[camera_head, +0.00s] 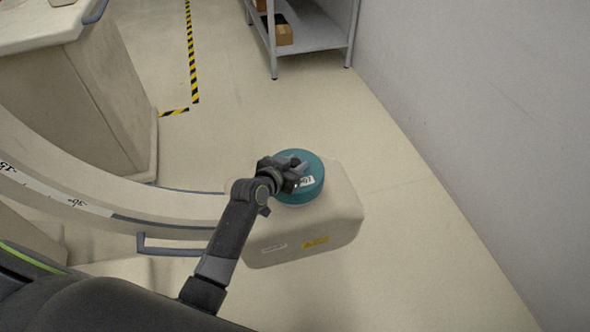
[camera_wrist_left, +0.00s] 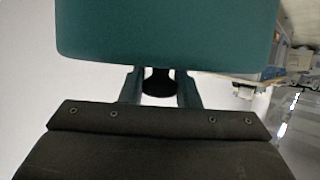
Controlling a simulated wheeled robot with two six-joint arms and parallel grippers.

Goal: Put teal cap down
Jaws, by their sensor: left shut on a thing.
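The teal cap (camera_head: 309,170) is a round teal disc with a small white label, at the top of a cream rounded housing (camera_head: 338,215). I cannot tell whether the cap touches the housing or is held just above it. My left gripper (camera_head: 296,170) is shut on a black knob on the cap. In the left wrist view the cap (camera_wrist_left: 165,30) fills the top, and the dark knob (camera_wrist_left: 158,82) sits between the fingers of my left gripper. My right gripper is not in view.
The housing is on the end of a large curved cream arm (camera_head: 150,205) with grey rails. A cream cabinet (camera_head: 85,100) stands at upper left. A metal shelf (camera_head: 315,35) with cardboard boxes stands at the back. A grey wall (camera_head: 490,130) runs along the right. The floor between is clear.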

